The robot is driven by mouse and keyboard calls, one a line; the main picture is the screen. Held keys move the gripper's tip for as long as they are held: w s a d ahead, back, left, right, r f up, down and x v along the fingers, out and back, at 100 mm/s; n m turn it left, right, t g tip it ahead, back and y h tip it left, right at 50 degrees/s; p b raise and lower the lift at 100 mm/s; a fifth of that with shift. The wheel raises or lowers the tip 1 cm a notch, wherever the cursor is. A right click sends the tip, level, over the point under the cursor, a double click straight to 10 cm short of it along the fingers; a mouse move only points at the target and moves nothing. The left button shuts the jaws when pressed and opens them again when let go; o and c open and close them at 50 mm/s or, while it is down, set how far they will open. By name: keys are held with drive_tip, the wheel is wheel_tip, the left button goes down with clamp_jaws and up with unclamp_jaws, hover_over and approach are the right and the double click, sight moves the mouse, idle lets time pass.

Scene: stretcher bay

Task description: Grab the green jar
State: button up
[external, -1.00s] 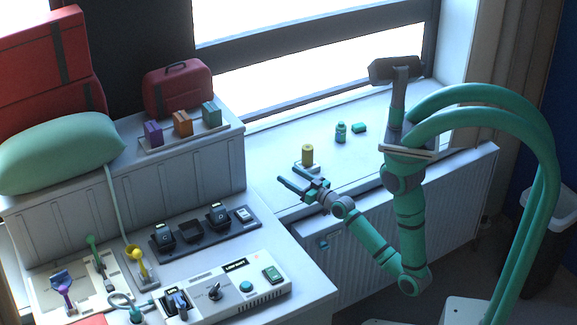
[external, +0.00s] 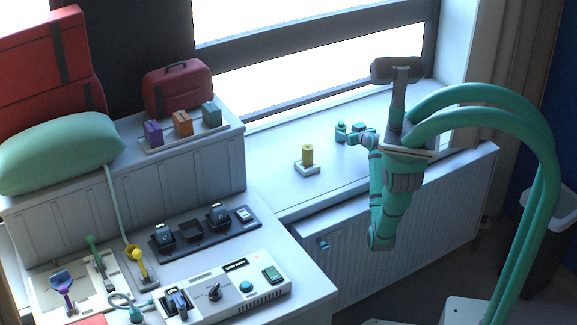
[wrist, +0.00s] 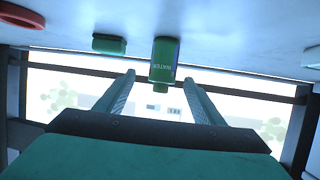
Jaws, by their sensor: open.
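The green jar (external: 340,129) stands on the white window sill, partly hidden by my gripper (external: 350,136) in the external view. In the wrist view, which looks upside down, the green jar (wrist: 164,58) has a "WATER" label and appears between the tips of my gripper (wrist: 158,80). The two fingers are spread apart, with visible gaps on both sides of the jar. My gripper is open and empty. How far the fingers reach along the jar's sides is hard to tell.
A small green box (wrist: 109,44) lies beside the jar. A yellow cylinder (external: 307,154) stands on a white base (external: 307,169) to the left on the sill. A red round object (wrist: 20,15) shows in the wrist view's corner.

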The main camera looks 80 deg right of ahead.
sight(337, 128)
drive_tip(key=x, duration=1)
drive_tip(key=shift+w+f, duration=0.15)
drive_tip(key=shift+w, duration=0.15)
drive_tip(key=c, duration=1.2)
